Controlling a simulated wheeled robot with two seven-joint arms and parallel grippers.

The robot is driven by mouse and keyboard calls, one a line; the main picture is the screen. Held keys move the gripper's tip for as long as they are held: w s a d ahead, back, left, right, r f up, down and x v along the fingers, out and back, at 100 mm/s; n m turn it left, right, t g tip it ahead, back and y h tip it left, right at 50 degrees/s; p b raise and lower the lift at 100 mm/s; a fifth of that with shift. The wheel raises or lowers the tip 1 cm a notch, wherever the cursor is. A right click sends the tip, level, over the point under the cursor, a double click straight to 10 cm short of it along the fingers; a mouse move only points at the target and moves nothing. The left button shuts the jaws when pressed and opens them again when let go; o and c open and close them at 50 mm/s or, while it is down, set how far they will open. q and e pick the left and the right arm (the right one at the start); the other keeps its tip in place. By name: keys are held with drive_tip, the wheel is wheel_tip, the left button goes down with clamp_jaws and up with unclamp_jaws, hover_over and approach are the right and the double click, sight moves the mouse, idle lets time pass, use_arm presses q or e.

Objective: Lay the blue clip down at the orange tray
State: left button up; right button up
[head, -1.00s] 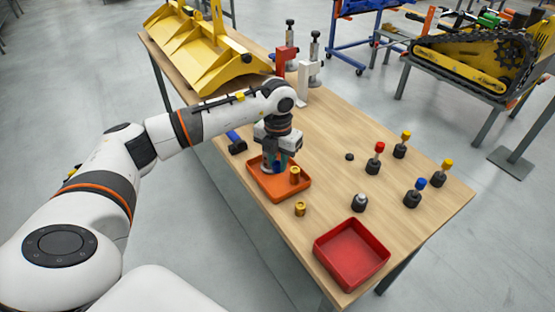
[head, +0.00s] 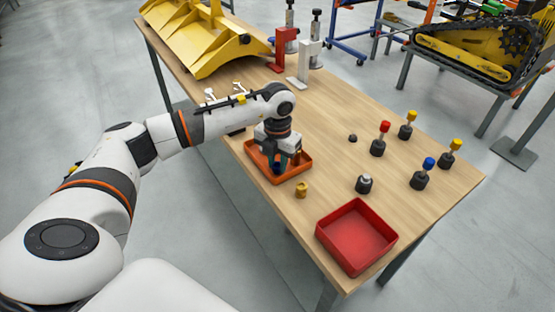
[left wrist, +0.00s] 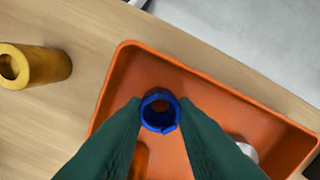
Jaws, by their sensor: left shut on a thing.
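The blue clip (left wrist: 160,110) is a small ring with a notch. It shows between the two green fingertips of my left gripper (left wrist: 158,116) in the left wrist view. My left gripper also shows in the head view (head: 279,166), pointing down over the orange tray (head: 262,168), shut on the clip. The tray also shows in the left wrist view (left wrist: 205,83), its floor beneath the clip. I cannot tell whether the clip touches the floor. A silvery piece (left wrist: 247,151) lies in the tray, partly behind a finger. My right gripper is not in view.
A red tray (head: 357,237) is at the table's near corner. Several dark pegs with coloured tops, one red-topped (head: 379,140), stand to the right. Red and white stands (head: 284,52) are farther back.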

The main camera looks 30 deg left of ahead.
use_arm(q)
drive_tip(key=o, duration=1)
drive_tip(key=shift+o, duration=0.2)
wheel_tip(320, 180, up, 12)
drive_tip(key=b, duration=0.1)
idle(0.3)
